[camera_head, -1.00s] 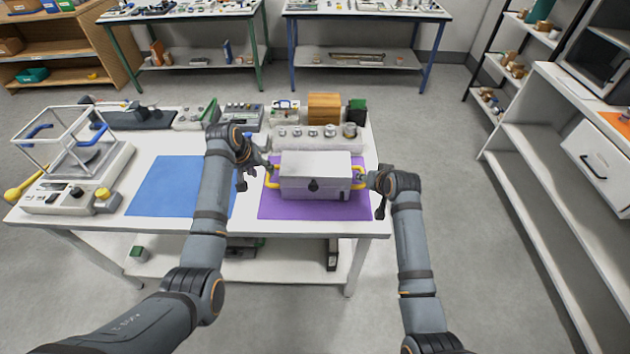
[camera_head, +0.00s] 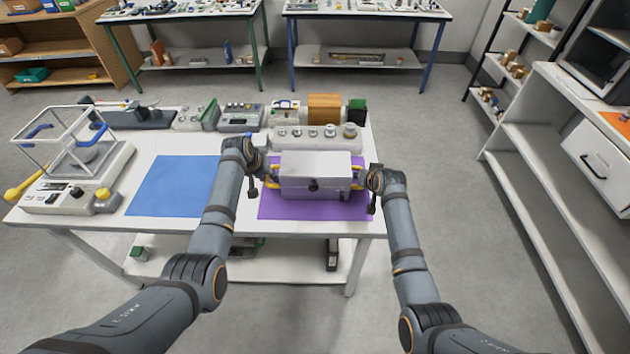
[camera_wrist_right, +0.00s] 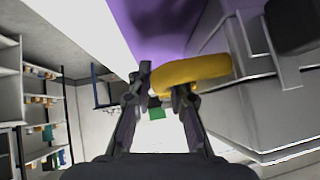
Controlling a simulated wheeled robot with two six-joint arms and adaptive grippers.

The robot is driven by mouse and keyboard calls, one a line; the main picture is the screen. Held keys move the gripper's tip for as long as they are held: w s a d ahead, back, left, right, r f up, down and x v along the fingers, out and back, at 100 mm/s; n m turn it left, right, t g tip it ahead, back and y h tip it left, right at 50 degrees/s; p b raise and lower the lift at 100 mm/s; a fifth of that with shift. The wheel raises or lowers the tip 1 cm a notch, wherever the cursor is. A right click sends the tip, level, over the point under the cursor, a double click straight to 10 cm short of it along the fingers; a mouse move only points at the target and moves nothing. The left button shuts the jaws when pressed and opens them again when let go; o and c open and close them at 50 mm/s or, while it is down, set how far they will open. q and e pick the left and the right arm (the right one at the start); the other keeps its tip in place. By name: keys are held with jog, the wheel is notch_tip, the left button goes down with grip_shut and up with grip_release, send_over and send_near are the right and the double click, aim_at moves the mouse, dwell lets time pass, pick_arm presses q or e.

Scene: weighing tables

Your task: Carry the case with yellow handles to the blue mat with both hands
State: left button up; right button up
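The light grey case (camera_head: 316,178) with yellow handles sits upright on the purple mat (camera_head: 300,212). The blue mat (camera_head: 172,186) lies bare to its left. My left gripper (camera_head: 264,174) is at the case's left handle (camera_head: 274,172); its fingers are too small and partly hidden to tell whether they are closed. My right gripper (camera_head: 363,180) is at the right handle. In the right wrist view, the right gripper (camera_wrist_right: 160,88) has its fingers drawn in on both sides of the yellow handle (camera_wrist_right: 195,70), with the handle filling the gap between the tips.
A white block with metal weights (camera_head: 314,136) stands close behind the case. A wooden box (camera_head: 324,108) and instruments stand along the table's back. A balance with a clear frame (camera_head: 78,170) is left of the blue mat. The blue mat's surface is clear.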

pick_arm(q)
grip_shut()
pick_arm(e)
grip_shut()
